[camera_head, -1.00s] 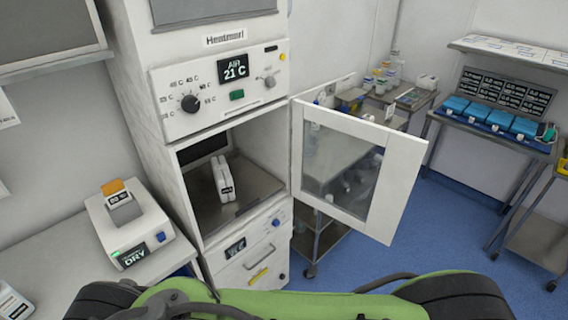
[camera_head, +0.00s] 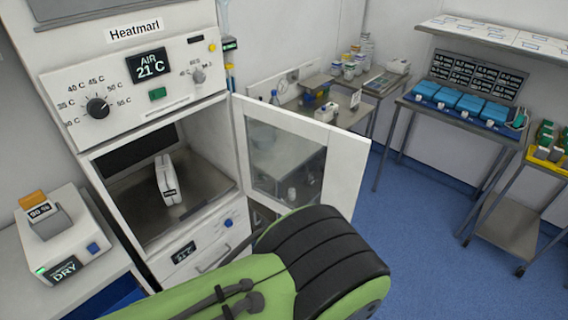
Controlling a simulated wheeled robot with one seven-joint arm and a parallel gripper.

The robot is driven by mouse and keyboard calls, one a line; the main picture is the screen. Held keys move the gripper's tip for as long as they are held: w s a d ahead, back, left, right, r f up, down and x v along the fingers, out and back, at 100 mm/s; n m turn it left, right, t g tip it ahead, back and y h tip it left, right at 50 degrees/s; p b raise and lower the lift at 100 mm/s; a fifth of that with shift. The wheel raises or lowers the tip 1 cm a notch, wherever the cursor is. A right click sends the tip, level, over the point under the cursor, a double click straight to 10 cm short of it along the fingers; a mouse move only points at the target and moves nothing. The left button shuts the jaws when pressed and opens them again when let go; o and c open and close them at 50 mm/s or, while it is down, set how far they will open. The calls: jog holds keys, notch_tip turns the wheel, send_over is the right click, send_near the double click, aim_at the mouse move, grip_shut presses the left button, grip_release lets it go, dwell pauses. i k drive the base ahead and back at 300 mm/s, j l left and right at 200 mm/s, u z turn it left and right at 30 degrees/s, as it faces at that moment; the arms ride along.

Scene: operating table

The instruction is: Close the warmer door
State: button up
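The warmer (camera_head: 118,117) is a tall white cabinet marked "Heatmarl", with a display reading AIR 21 C. Its door (camera_head: 344,166) has a white frame and a clear window. The door stands wide open, swung out to the right from the hinge side of the compartment. A white bottle-like item (camera_head: 167,180) with a dark label stands on the shelf inside. My green and black arm crosses the bottom of the view, in front of the cabinet's lower part and the door's lower edge. Whether it touches the door I cannot tell. My gripper is not in view.
A white device marked "DRY" (camera_head: 66,236) sits on the counter at left. A cart with bottles (camera_head: 352,80) stands behind the door. A table with blue bins (camera_head: 460,103) and a trolley with a yellow tray (camera_head: 546,158) are at right. Blue floor (camera_head: 420,235) is clear between.

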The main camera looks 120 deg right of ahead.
aim_at(346, 161)
jog(key=k+l+u, duration=0.15)
jog(key=k+u, duration=0.15)
jog(key=k, duration=0.45)
jog(key=k+u, duration=0.35)
jog(key=k, duration=0.35)
jog(key=k+j+u, duration=0.3)
jog(key=k, duration=0.45)
jog(key=k+j+u, duration=0.15)
jog(key=k+u, duration=0.35)
jog(key=z, duration=0.45)
jog(key=k+l+z, duration=0.1)
jog(key=z, duration=0.4)
jog(key=l+z, duration=0.15)
jog(key=z, duration=0.75)
jog(key=l+z, duration=0.15)
jog(key=z, duration=0.3)
jog(key=k+j+u, duration=0.15)
jog(key=j+u, duration=0.15)
jog(key=k+j+u, duration=0.1)
jog(key=j+u, duration=0.15)
jog(key=k+j+u, duration=0.1)
jog(key=j+u, duration=0.2)
